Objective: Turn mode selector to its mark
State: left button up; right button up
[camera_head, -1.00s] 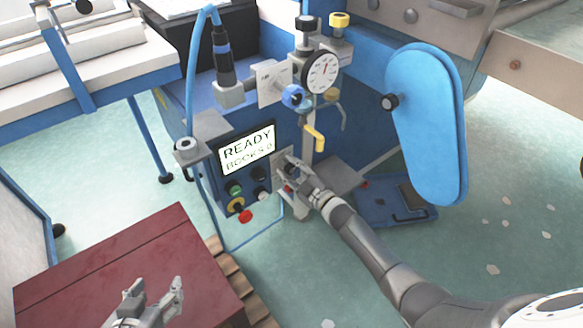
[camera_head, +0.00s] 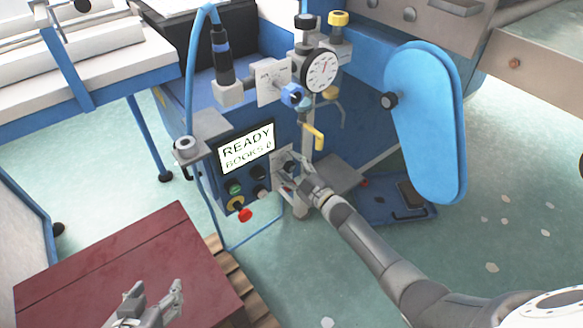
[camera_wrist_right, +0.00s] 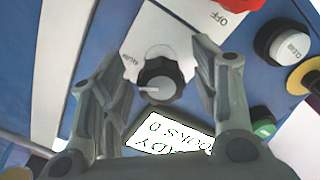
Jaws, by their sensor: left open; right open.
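The mode selector, a black round knob (camera_wrist_right: 160,80) with a pale pointer line, sits on a white plate in the right wrist view. Its pointer lies toward the left of that picture. My right gripper (camera_wrist_right: 155,62) is open, with one finger on each side of the knob; I cannot tell whether either touches it. In the head view my right gripper (camera_head: 287,172) is at the white plate (camera_head: 284,156) beside the display, and the knob is hard to make out. The lettering by the knob is too small to read surely. My left gripper (camera_head: 152,298) is open and empty.
A display reading READY (camera_head: 246,147) is beside the selector. Below it are a green button (camera_head: 235,188), a red button (camera_head: 245,215) and others. A yellow-handled lever (camera_head: 313,137) hangs above my right gripper. A dark red table (camera_head: 90,265) lies below my left gripper.

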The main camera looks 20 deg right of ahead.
jog(key=shift+s, duration=0.1)
jog(key=v, duration=1.2)
dwell(0.4)
